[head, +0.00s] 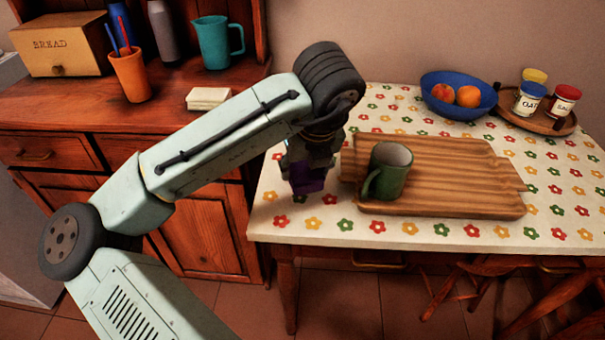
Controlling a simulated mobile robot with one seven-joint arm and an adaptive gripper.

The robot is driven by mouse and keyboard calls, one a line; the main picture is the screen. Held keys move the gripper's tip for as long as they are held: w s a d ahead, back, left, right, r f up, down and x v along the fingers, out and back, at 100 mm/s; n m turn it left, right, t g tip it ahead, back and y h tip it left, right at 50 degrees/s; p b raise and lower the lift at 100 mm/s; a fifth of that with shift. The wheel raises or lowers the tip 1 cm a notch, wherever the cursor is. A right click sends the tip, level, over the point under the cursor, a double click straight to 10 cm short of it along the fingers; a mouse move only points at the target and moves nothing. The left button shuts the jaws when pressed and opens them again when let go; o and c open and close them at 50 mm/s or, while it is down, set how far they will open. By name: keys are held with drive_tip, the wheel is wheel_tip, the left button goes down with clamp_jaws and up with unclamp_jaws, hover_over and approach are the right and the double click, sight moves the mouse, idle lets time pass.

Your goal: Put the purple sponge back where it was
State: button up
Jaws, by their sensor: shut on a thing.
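The purple sponge (308,183) shows in the head view below my gripper (306,172), at the left end of the patterned table. My gripper points down and is shut on the sponge. Much of the sponge is hidden by the fingers. I cannot tell whether the sponge touches the tabletop or hangs just above it. The sponge is left of the wooden tray and apart from it.
The table (470,233) holds the wooden tray (455,175) with a green mug (387,172) on its left end, a blue fruit bowl (455,108) and a round jar tray (548,124). A sideboard (60,113) with an orange cup (129,75) stands left.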

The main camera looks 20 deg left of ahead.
sight(302, 177)
drive_tip(key=shift+w+a, duration=0.25)
drive_tip(key=shift+w, duration=0.05)
drive_tip(key=shift+w+a+f, duration=0.1)
drive_tip(key=shift+f, duration=1.7)
drive_tip(key=shift+f, duration=0.15)
drive_tip(key=shift+f, duration=0.1)
drive_tip(key=o, duration=1.1)
drive_tip(key=shift+r, duration=0.3)
drive_tip(key=v, duration=1.2)
